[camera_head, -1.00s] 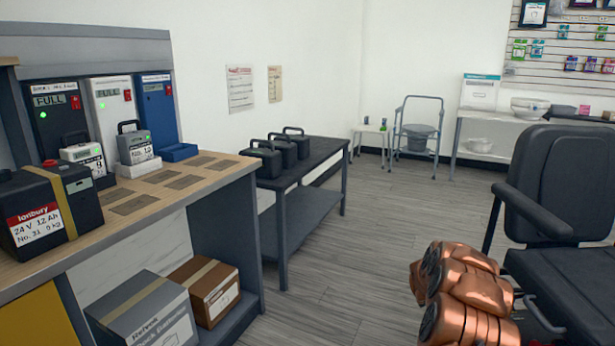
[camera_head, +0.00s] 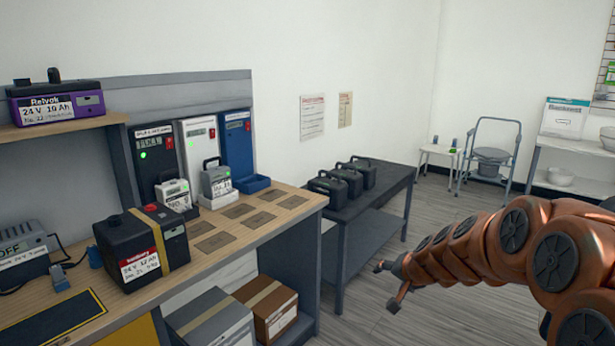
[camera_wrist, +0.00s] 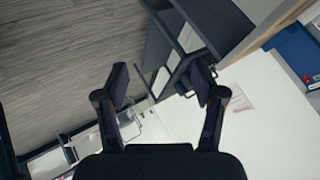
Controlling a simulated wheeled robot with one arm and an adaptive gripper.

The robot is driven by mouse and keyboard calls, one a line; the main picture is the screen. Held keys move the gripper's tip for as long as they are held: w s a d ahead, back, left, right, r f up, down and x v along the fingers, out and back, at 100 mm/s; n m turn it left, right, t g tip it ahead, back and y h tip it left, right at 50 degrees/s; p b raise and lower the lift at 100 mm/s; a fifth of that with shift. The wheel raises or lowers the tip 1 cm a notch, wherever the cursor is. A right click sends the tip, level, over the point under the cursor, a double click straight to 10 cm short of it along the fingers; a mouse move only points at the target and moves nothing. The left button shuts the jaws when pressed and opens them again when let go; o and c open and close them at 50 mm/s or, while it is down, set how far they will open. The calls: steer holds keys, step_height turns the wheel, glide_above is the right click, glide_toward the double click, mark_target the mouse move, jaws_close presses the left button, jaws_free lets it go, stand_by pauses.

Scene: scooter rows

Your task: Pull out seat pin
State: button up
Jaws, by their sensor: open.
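My gripper (camera_head: 388,283) is at the end of my copper-coloured arm, in the lower right of the head view. It hangs in the air over the floor, right of the wooden bench. In the wrist view my gripper (camera_wrist: 161,92) shows two dark fingers spread apart with nothing between them. No seat pin shows in either view now, and the scooter seat is out of view.
A wooden workbench (camera_head: 285,219) holds chargers, battery packs and a black battery (camera_head: 140,248) with a yellow strap. A dark table (camera_head: 392,190) bears several black packs. A commode chair (camera_head: 490,155) stands by the far wall. Grey floor (camera_head: 425,225) is free between.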

steer(key=s+a+r+n+g+y+p, duration=0.1)
steer(key=s+a+r+n+g+p, duration=0.25)
steer(key=s, duration=0.75)
steer(key=s+a+r+n+g+p, duration=0.1)
steer(key=s+a+r+g+p, duration=0.1)
steer(key=s+a+r+p, duration=0.65)
steer(key=s+d+r+n+g+h+p, duration=0.1)
steer(key=s+d, duration=0.3)
steer(key=s, duration=0.8)
steer(key=s+d+r+g+h+p, duration=0.2)
steer(key=s+d, duration=0.3)
steer(key=s, duration=0.8)
steer(key=shift+r+n+g+p, duration=0.35)
steer(key=shift+r+g, duration=0.2)
steer(key=shift+g, duration=0.3)
steer(key=shift+s+d, duration=0.1)
